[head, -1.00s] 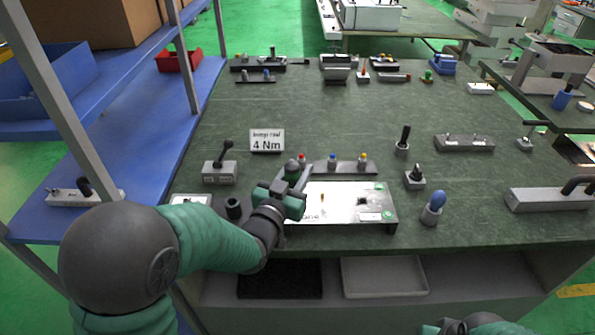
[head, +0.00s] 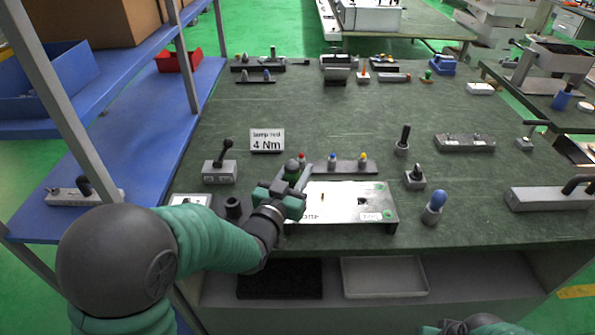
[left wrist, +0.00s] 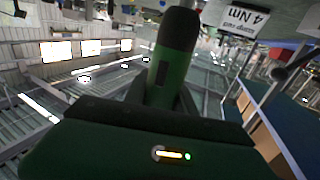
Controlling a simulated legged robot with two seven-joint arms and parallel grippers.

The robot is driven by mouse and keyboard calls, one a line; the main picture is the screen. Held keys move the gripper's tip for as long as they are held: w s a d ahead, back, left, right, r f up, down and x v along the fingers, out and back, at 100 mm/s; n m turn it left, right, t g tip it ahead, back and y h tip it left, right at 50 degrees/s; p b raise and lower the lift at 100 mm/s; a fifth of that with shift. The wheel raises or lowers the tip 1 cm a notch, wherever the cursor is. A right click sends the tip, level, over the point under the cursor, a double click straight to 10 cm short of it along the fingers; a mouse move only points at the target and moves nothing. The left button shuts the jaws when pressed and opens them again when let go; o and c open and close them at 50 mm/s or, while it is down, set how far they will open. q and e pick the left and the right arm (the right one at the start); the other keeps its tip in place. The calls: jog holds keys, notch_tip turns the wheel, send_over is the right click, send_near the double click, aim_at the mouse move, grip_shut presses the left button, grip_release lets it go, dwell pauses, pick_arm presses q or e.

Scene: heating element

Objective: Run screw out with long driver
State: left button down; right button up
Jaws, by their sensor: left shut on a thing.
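My left gripper (head: 283,196) is shut on the long driver (head: 291,170), whose dark green handle rises above the jaws. The handle also fills the middle of the left wrist view (left wrist: 174,55). The driver's lower end is hidden behind the gripper and arm. The gripper is over the left part of a pale metal plate (head: 345,207) on the bench. A small brass-coloured screw (head: 322,197) stands on the plate, right of the gripper. I cannot tell whether the driver touches anything. Part of my right arm shows at the bottom edge; its jaws cannot be made out.
A rack (head: 345,168) with red, blue and yellow topped pieces stands just behind the plate. A "4 Nm" sign (head: 267,141) stands behind left. A blue-topped tool (head: 434,207) stands right of the plate. A blue shelf (head: 150,130) borders the bench on the left.

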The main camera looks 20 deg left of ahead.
pick_arm(q)
jog(key=shift+s+f, duration=0.1)
jog(key=shift+f, duration=0.25)
notch_tip(320, 180, up, 5)
jog(key=p, duration=0.3)
jog(key=shift+r+p, duration=0.15)
jog(key=shift+p, duration=0.15)
jog(key=shift+w, duration=0.2)
